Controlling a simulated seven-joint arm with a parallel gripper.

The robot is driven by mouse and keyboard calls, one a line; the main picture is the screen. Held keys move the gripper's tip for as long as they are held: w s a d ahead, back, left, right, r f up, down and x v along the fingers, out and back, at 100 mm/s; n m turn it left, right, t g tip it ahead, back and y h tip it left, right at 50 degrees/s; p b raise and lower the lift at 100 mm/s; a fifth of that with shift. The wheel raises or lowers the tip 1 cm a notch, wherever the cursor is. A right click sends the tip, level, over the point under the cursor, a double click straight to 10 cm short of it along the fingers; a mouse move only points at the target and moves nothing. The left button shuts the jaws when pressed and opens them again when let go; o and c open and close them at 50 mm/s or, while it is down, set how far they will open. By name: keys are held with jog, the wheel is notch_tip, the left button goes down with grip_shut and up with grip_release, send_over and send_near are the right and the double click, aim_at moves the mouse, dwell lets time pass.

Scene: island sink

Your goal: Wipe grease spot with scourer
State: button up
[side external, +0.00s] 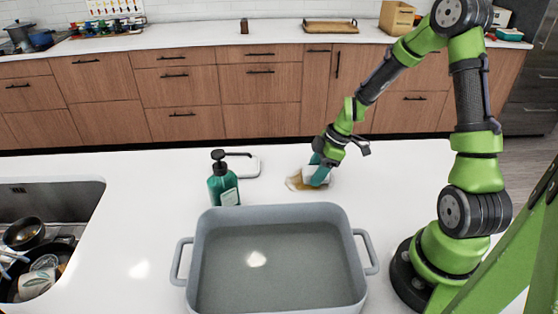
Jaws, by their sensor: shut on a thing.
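A brownish grease spot (295,183) lies on the white island counter (130,220), behind the grey tub. My gripper (325,165) is right over it, pointing down and shut on the scourer (320,176).
A grey two-handled tub (205,225) of water stands in front of the spot. A sink (85,190) with dishes is at far left.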

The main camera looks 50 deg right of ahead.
aim_at(279, 184)
jog(key=shift+s+d, duration=1.15)
jog(key=shift+d, duration=0.05)
jog(key=shift+s+a, duration=0.55)
jog(key=shift+a, duration=0.05)
jog(key=shift+w+a+r, duration=0.15)
jog(key=shift+w+a, duration=3.35)
jog(key=shift+w, duration=0.05)
jog(key=shift+w+a+f, duration=0.2)
jog(key=shift+w+a, duration=0.05)
jog(key=shift+w+a+r, duration=0.25)
jog(key=shift+w+a, duration=0.05)
jog(key=shift+w+a+f, duration=0.15)
jog(key=shift+w+a, duration=0.05)
jog(key=shift+a, duration=0.05)
notch_tip(279, 184, up, 8)
